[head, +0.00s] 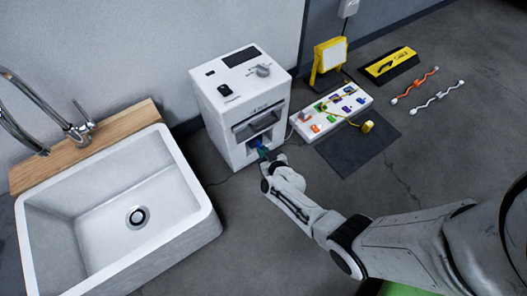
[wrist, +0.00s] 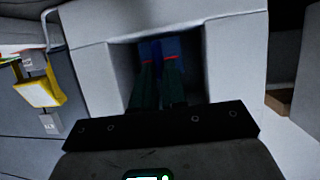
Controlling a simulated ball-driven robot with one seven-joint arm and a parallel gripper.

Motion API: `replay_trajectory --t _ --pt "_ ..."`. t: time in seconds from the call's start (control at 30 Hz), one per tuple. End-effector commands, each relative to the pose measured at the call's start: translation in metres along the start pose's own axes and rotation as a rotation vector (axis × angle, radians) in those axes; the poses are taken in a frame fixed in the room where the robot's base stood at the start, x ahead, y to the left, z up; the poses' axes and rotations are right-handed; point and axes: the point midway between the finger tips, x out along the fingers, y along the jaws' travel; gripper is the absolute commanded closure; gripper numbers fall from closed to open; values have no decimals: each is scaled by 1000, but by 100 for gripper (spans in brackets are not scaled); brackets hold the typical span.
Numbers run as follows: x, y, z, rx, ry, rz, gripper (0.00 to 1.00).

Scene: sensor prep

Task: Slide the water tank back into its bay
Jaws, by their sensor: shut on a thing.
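The white machine (head: 239,95) stands on the floor against the wall, with a low open bay (head: 251,146) in its front. The bay also shows in the wrist view (wrist: 125,70) as a pale-walled recess around my fingers. My gripper (head: 262,153) reaches into the bay mouth, its dark fingers (wrist: 158,66) close together. A blue part (wrist: 172,47) shows at the fingertips, beyond thin red lines; I take it for the water tank, held between the fingers. Most of the tank is hidden, and how deep it sits cannot be told.
A white sink (head: 110,215) with a wooden back ledge stands left of the machine. To the right are a power strip (head: 330,110), a yellow lamp (head: 329,58), a dark mat (head: 356,147) and two cables (head: 436,97). Open floor lies in front of the machine.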

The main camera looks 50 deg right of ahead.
Motion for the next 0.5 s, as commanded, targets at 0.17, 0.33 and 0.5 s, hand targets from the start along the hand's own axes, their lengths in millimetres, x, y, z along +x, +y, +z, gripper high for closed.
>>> replay_trajectory --t 0.17,0.33,0.5 --pt "0 0 -1 -1 2 0 100" --pt "1 0 1 -1 1 0 100" --pt "2 0 3 -1 2 0 100"
